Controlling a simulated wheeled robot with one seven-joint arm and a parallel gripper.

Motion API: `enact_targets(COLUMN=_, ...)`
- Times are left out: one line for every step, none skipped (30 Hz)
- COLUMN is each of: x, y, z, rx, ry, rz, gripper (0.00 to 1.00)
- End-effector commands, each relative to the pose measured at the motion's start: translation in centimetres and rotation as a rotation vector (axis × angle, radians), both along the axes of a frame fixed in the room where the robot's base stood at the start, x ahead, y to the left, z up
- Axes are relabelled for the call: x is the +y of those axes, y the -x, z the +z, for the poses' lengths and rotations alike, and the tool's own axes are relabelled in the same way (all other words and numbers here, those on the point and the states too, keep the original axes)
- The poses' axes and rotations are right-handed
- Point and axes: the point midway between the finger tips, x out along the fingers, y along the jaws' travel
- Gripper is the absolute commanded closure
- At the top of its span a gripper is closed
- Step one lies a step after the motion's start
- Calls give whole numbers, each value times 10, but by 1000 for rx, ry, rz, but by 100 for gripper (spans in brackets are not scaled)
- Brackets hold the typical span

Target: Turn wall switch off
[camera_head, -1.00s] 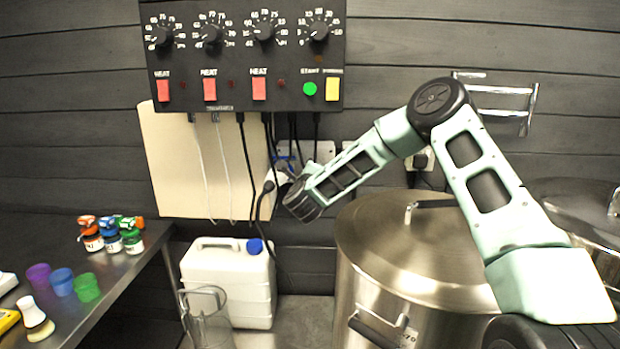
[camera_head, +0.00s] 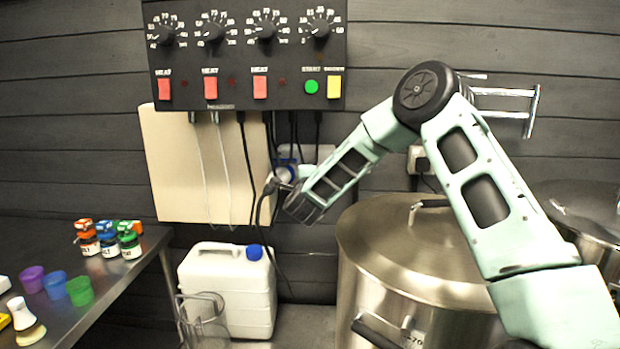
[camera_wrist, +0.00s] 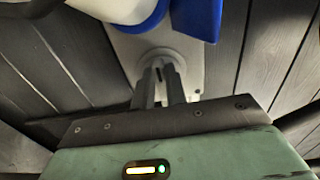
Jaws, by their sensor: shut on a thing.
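The wall switch is a pale grey plate (camera_wrist: 190,75) with a round knob (camera_wrist: 155,55) in the wrist view. My gripper (camera_wrist: 164,88) reaches in from below, its two fingers close together at the knob and shut on it. The fingers hide most of the part they hold. In the head view my gripper (camera_head: 285,188) is at the wall below the control box, beside a blue and white plug (camera_head: 286,172). The switch is mostly hidden there by my arm and the plug.
The blue and white plug (camera_wrist: 195,15) sits just above the knob. Black cables hang close by at left. A control box (camera_head: 245,55) is above, a white canister (camera_head: 225,290) below, and a steel kettle (camera_head: 400,240) at right. A bench (camera_head: 120,285) is at left.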

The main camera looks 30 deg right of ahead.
Motion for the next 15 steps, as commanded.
enact_targets(x=1, y=0, z=0, rx=2, ry=2, rz=3, gripper=100)
enact_targets(x=1, y=0, z=0, rx=2, ry=2, rz=3, gripper=100)
enact_targets(x=1, y=0, z=0, rx=2, ry=2, rz=4, gripper=100)
enact_targets(x=1, y=0, z=0, rx=2, ry=2, rz=4, gripper=100)
enact_targets(x=1, y=0, z=0, rx=2, ry=2, rz=4, gripper=100)
enact_targets(x=1, y=0, z=0, rx=3, ry=2, rz=4, gripper=100)
enact_targets(x=1, y=0, z=0, rx=3, ry=2, rz=4, gripper=100)
enact_targets(x=1, y=0, z=0, rx=3, ry=2, rz=4, gripper=100)
enact_targets(x=1, y=0, z=0, rx=3, ry=2, rz=4, gripper=100)
enact_targets(x=1, y=0, z=0, rx=3, ry=2, rz=4, gripper=78)
enact_targets(x=1, y=0, z=0, rx=3, ry=2, rz=4, gripper=70)
enact_targets(x=1, y=0, z=0, rx=2, ry=1, rz=3, gripper=65)
enact_targets(x=1, y=0, z=0, rx=2, ry=1, rz=3, gripper=65)
enact_targets(x=1, y=0, z=0, rx=2, ry=1, rz=3, gripper=65)
enact_targets(x=1, y=0, z=0, rx=2, ry=1, rz=3, gripper=65)
